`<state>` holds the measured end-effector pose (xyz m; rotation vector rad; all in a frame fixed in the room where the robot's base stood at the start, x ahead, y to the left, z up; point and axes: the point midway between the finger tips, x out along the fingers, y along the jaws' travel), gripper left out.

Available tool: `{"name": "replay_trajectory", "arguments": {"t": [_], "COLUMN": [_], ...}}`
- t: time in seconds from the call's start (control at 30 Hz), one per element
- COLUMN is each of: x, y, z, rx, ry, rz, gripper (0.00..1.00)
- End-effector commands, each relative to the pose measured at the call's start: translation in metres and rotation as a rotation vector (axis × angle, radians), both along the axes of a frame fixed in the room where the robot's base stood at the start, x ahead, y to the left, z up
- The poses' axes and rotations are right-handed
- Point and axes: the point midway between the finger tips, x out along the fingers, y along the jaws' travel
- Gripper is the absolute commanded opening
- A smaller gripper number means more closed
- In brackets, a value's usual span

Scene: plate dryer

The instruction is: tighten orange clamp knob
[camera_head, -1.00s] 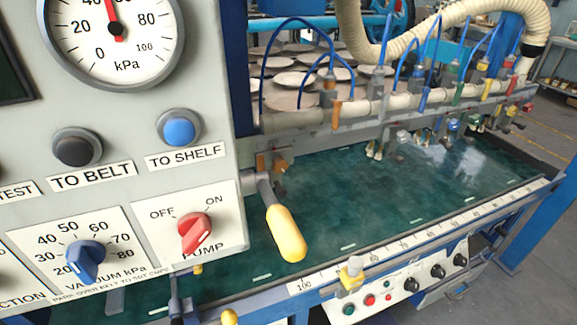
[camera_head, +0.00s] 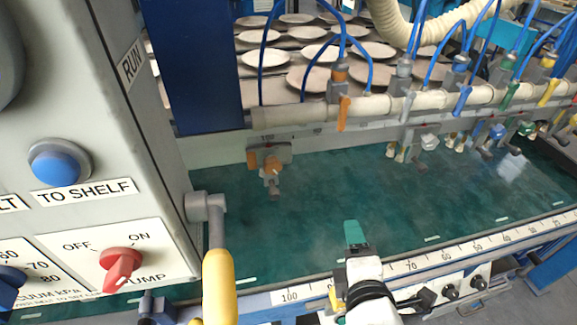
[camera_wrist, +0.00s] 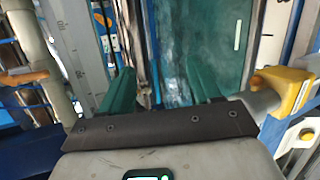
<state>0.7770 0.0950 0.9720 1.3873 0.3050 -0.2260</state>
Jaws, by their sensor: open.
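The orange clamp knob (camera_head: 273,164) sits on a grey clamp on the scale rail, above the far left part of the green belt (camera_head: 440,185). A small grey holder hangs below it. My gripper (camera_head: 356,234) reaches in from the bottom, its green finger over the belt's front part, in the picture right of and below the knob and apart from it. In the wrist view my gripper (camera_wrist: 163,88) shows two green fingers wide apart with nothing held between them. I cannot make out the clamp knob in the wrist view.
A yellow-handled lever (camera_head: 219,285) stands at the panel's right edge, left of my arm. An orange valve lever (camera_head: 344,113) hangs from the cream pipe with blue hoses. More coloured clamps (camera_head: 497,131) line the rail at right. The belt between is clear.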

Motion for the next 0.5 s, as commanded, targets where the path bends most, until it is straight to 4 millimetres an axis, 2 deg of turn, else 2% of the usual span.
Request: {"name": "replay_trajectory", "arguments": {"t": [0.13,0.3,0.4,0.5], "x": [0.004,-0.001,-0.006,-0.005], "y": [0.048,0.102,0.121,0.129], "z": [0.032,0.068,0.080,0.085], "rx": [-0.201,-0.440,-0.527,-0.562], "ry": [-0.148,-0.333,-0.404,-0.432], "rz": [0.151,0.296,0.342,0.356], "gripper": [0.63,0.63,0.63,0.63]}}
